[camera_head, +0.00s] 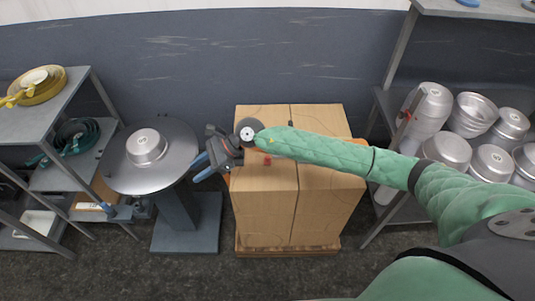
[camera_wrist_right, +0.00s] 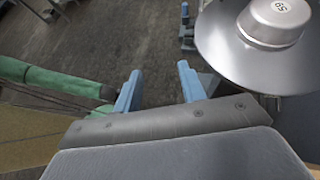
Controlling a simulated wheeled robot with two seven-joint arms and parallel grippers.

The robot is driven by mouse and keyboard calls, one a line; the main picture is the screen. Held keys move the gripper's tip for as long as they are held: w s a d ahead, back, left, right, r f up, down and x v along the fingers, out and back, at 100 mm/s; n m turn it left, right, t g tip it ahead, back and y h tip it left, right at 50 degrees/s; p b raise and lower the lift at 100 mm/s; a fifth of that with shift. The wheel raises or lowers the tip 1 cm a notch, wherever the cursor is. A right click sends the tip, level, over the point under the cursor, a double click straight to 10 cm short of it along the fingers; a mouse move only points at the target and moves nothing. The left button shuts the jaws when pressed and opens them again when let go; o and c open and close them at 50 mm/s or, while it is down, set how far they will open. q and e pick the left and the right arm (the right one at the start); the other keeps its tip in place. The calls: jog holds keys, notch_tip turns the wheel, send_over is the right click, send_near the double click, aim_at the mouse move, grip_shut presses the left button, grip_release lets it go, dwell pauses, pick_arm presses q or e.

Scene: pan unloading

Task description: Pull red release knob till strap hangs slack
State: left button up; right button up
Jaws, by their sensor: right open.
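A small red piece (camera_head: 267,161), which looks like the release knob, shows on the front of the tall cardboard cartons (camera_head: 265,205), just below my right forearm. Bits of an orange strap (camera_head: 359,147) show at the cartons' sides; my arm hides much of its line, and I cannot tell whether it is tight. My right gripper (camera_head: 201,165) is left of the cartons, open and empty, with its blue fingers pointing down and left. The right wrist view shows the open fingers (camera_wrist_right: 158,88) apart over bare floor. Neither knob nor strap is clear there. My left gripper is not in view.
A round grey table (camera_head: 117,178) with a metal pan (camera_head: 146,147) stands left of the cartons, close to my right gripper. A shelf with yellow and green pans (camera_head: 40,85) is at far left. A rack of stacked metal pots (camera_head: 443,151) stands at right.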

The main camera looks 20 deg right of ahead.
jog(key=w+d+f+n+h, duration=0.2)
jog(key=d+h, duration=0.2)
jog(key=d, duration=0.2)
jog(key=w+d+f+n+h, duration=0.2)
jog(key=w+d+f+h, duration=0.1)
jog(key=d, duration=0.4)
jog(key=n+h, duration=0.1)
jog(key=h, duration=0.4)
send_over(268, 157)
jog(key=shift+r+t, duration=0.2)
jog(key=shift+t, duration=0.1)
jog(key=shift+f, duration=0.2)
jog(key=shift+f+p, duration=0.7)
jog(key=shift+f, duration=0.1)
notch_tip(268, 157, down, 4)
jog(key=shift+a+f+p, duration=0.1)
jog(key=shift+p, duration=0.8)
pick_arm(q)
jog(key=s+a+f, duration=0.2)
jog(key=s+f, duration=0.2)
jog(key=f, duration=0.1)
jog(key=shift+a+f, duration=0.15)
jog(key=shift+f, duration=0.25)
pick_arm(e)
jog(key=shift+f, duration=0.75)
grip_shut()
